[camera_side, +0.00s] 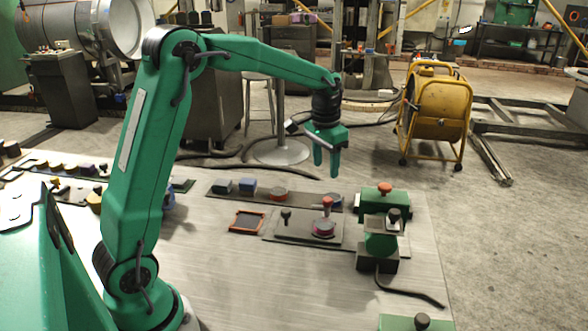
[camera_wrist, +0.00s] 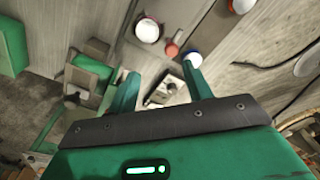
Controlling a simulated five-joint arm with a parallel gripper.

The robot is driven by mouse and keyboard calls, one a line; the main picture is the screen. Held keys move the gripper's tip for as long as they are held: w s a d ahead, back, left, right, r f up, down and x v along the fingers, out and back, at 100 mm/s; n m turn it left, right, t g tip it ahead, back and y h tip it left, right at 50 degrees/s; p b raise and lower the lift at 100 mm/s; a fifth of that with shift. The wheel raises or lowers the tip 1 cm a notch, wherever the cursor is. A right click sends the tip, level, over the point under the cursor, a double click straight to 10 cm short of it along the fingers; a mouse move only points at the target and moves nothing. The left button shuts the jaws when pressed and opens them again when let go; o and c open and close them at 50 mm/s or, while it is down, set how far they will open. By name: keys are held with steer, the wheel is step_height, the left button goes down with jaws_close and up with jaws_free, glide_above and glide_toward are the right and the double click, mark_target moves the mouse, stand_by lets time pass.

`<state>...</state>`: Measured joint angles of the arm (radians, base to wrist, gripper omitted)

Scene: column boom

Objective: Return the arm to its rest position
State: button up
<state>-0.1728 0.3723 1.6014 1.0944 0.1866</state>
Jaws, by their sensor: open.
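My green gripper (camera_side: 326,163) hangs from the raised arm above the far part of the grey table (camera_side: 215,275) in the side view. Its two fingers point down and are apart, with nothing between them. In the wrist view the gripper (camera_wrist: 160,85) also shows spread fingers and no held object. It is clear of the things on the table below.
Below stand a board with a red-topped knob (camera_side: 327,203), a small red-rimmed tray (camera_side: 247,222), a row of small blocks (camera_side: 248,186) and a green device with a red button (camera_side: 384,189). A yellow drum fan (camera_side: 437,105) stands on the floor beyond. The table's front middle is bare.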

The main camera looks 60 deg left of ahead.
steer(key=s+d+r+t, duration=0.1)
steer(key=s+d+r, duration=0.25)
steer(key=s, duration=0.35)
steer(key=s+d+r+t, duration=0.2)
steer(key=s+r, duration=0.2)
steer(key=s, duration=0.2)
steer(key=s+d+f+t, duration=0.1)
steer(key=s+d, duration=0.2)
steer(key=s, duration=0.9)
steer(key=shift+s+f+t, duration=0.25)
steer(key=shift+s+t, duration=0.15)
